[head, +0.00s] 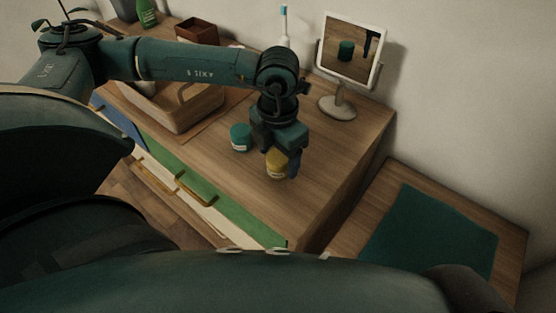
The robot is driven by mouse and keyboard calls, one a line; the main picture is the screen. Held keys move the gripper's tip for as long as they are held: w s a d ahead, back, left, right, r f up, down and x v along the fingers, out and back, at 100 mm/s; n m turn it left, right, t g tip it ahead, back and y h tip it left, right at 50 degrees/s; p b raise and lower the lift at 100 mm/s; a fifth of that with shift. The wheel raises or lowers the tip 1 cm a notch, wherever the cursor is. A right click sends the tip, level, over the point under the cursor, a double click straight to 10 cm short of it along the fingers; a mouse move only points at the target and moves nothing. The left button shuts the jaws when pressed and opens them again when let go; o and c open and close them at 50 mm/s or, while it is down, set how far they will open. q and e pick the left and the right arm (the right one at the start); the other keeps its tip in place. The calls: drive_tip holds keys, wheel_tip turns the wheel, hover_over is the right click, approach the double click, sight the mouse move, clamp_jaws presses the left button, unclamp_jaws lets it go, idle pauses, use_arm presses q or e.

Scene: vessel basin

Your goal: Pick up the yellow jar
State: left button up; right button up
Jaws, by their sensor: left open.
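The yellow jar (276,165) stands on the wooden cabinet top, near its front right part. My left gripper (279,164) points down over the jar. It is open, with its fingers at the jar's sides; one finger shows at the jar's right. The gripper hides the jar's upper part, and I cannot tell whether the fingers touch it. A teal jar (241,138) with a pale label stands just left of the gripper. My right gripper is not in view.
A mirror on a stand (339,105) is behind the gripper, to the right. A tan basin (179,106) lies to the left under my arm. A toothbrush (283,25), a dark brown box (196,31) and a green bottle (146,13) are at the back. A lower table with a teal mat (432,237) is at right.

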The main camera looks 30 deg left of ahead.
use_arm(q)
wheel_tip(320, 180, down, 2)
drive_tip(key=shift+f, duration=0.1)
drive_tip(key=c, duration=1.1)
